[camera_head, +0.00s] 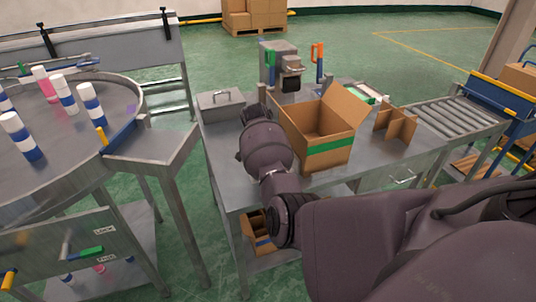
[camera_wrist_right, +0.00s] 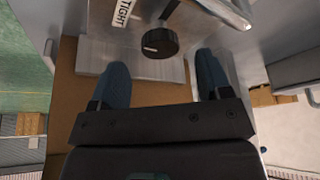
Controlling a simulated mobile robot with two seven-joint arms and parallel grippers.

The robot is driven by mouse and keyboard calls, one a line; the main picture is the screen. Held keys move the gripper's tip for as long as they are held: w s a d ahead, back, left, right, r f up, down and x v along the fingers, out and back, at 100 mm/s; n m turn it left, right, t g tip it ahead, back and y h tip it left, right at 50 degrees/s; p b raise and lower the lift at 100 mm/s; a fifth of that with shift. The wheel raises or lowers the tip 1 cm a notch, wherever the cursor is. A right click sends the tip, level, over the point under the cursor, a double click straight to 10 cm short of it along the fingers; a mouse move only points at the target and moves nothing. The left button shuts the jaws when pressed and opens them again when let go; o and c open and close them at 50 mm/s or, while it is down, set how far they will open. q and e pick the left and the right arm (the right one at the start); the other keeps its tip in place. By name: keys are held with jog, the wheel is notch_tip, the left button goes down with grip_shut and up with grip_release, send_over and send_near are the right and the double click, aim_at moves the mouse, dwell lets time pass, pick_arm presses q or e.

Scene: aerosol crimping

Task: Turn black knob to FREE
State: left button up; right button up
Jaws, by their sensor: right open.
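The black knob (camera_wrist_right: 160,43) shows in the right wrist view on a metal plate (camera_wrist_right: 115,57), with a light pointer mark on its left side. A white label reading TIGHT (camera_wrist_right: 123,13) is above and left of it. No FREE label is visible. My right gripper (camera_wrist_right: 162,78) is open, its two dark blue fingers on either side below the knob, apart from it and empty. In the head view my right arm reaches over the metal table and hides the knob and the gripper. My left gripper is not in view.
The table (camera_head: 380,160) holds an open cardboard box (camera_head: 315,150), a grey lidded box (camera_head: 220,104), a crimping machine (camera_head: 280,65) and a cardboard divider (camera_head: 395,125). A round table (camera_head: 60,130) with cans is at left. A curved metal handle (camera_wrist_right: 225,12) is near the knob.

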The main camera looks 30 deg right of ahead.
jog(key=shift+b+x, duration=0.4)
jog(key=shift+x, duration=1.4)
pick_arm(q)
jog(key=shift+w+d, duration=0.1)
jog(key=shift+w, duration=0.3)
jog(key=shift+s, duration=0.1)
